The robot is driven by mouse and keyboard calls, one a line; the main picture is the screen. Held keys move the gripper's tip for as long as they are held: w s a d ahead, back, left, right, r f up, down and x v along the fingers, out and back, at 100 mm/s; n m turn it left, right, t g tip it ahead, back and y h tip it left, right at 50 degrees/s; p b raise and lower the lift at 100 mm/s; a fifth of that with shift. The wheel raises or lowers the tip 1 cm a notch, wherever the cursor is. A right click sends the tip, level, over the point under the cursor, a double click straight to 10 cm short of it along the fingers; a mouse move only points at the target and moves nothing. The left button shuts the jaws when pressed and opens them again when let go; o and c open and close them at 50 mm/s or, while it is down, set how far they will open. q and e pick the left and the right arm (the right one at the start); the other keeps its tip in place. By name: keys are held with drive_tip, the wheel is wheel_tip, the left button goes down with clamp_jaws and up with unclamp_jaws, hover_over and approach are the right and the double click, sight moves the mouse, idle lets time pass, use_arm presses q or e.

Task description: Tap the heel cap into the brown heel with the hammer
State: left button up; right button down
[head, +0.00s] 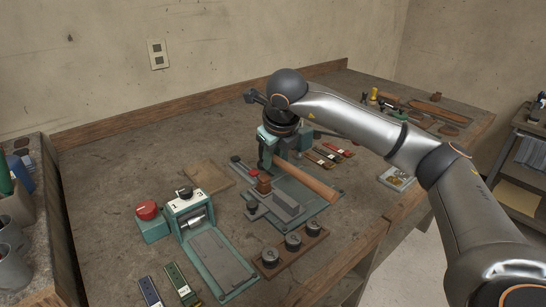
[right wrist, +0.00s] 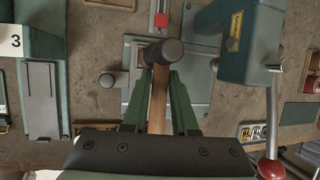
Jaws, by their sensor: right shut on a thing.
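My right gripper (head: 271,160) reaches down over the bench from the right. In the right wrist view its green fingers (right wrist: 158,102) are shut on the wooden handle of the hammer (right wrist: 157,115). The hammer's dark head (right wrist: 166,52) lies just past the fingertips, with an orange-brown part on its left end. In the head view the hammer handle (head: 310,186) slants down to the right over a green base plate. A small reddish-brown piece below the gripper may be the heel or part of the hammer. I cannot make out the heel cap. My left gripper is not in view.
A green machine with a red-knobbed lever (right wrist: 270,168) stands close to the gripper's right in the wrist view. A green roller machine (head: 187,203) stands to the left. A wooden rack of spools (head: 292,245) lies in front.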

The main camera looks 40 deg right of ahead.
wheel_tip(320, 180, down, 4)
drive_tip(key=b, duration=0.3)
drive_tip(key=shift+f, duration=0.1)
drive_tip(key=shift+s, duration=0.15)
drive_tip(key=shift+f, duration=0.15)
wheel_tip(320, 180, up, 5)
drive_tip(key=p, duration=0.3)
drive_tip(key=shift+f, duration=0.3)
